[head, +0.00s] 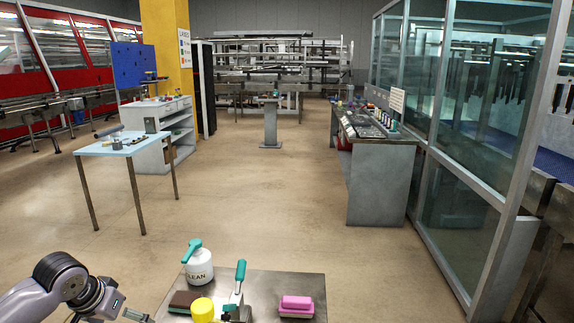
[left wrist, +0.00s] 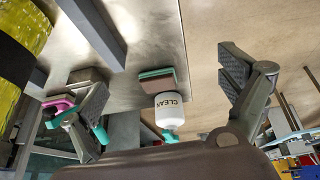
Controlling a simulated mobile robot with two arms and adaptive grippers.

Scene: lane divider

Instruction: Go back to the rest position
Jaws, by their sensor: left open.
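My left gripper (head: 128,314) shows at the bottom left of the head view, left of the near metal table (head: 258,283) and apart from the things on it. In the left wrist view my left gripper (left wrist: 165,95) has its two fingers wide apart. A white bottle marked CLEAN (left wrist: 168,112) shows in the gap between them, beyond the fingers and not gripped. The bottle also stands upright on the table in the head view (head: 200,272). My right gripper is in neither view.
On the near table are a pink block (head: 297,306), a yellow thing (head: 204,309), a brown block (head: 183,301) and a tool with a teal handle (head: 240,274). A light blue table (head: 120,146) stands farther left. Open floor (head: 270,190) lies beyond.

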